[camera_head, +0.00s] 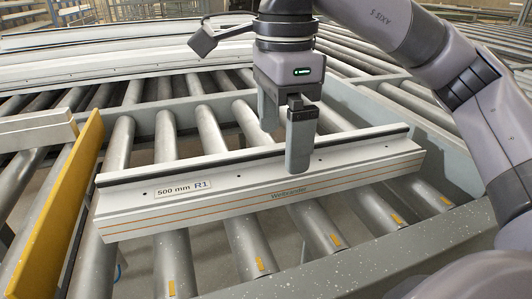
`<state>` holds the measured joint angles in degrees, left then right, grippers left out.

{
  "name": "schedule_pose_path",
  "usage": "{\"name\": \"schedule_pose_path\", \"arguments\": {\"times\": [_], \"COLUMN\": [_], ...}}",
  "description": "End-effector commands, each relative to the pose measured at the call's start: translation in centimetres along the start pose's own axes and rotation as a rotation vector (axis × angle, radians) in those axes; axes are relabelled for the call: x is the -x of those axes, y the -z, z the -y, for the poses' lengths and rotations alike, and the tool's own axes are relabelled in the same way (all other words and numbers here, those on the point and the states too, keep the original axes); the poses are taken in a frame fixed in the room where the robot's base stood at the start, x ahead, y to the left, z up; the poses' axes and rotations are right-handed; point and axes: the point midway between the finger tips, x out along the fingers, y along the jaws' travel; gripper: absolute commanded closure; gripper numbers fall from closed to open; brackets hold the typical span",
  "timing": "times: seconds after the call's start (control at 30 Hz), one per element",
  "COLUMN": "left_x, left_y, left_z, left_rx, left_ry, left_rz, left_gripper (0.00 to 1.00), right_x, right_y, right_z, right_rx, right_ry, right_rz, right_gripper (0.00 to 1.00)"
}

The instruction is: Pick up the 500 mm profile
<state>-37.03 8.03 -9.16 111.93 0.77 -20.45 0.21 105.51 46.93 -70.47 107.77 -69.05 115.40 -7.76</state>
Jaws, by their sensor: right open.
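The 500 mm profile (235,196) is a long white bar with a black strip along its top and thin orange lines on its front. A label on it reads "500 mm R1". It lies across the rollers in the middle of the head view. My right gripper (285,145) comes down from above, right of the profile's middle. Its jaws are open, with one finger in front of the black strip and the other farther back. Whether either finger touches the profile cannot be told. My left gripper is not in view.
Metal rollers (172,262) run under and around the profile. A yellow upright plate (58,205) stands close to its left end. Another pale profile (35,130) lies at the far left, and long pale profiles (120,62) lie at the back. A grey frame rail (400,255) runs along the front right.

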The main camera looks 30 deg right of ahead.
Motion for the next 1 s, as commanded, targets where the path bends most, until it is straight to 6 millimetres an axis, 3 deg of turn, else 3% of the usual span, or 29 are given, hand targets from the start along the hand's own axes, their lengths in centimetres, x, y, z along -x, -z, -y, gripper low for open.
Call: {"name": "schedule_pose_path", "arguments": {"times": [0.37, 0.7, 1.0], "left_x": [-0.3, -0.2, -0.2], "left_y": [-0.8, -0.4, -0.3], "left_z": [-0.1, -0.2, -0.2], "left_rx": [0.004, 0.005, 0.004], "left_ry": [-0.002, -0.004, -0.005], "left_rz": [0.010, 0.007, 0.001], "left_gripper": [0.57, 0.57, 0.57], "right_x": [-2.2, -6.6, -7.3], "right_y": [-0.1, 0.5, 0.5], "right_z": [0.0, 0.3, 0.3], "right_rx": [0.003, 0.001, 0.002], "right_ry": [-0.007, -0.006, -0.005], "right_rz": [0.002, 0.002, 0.004], "right_gripper": [0.00, 0.00, 0.00]}}
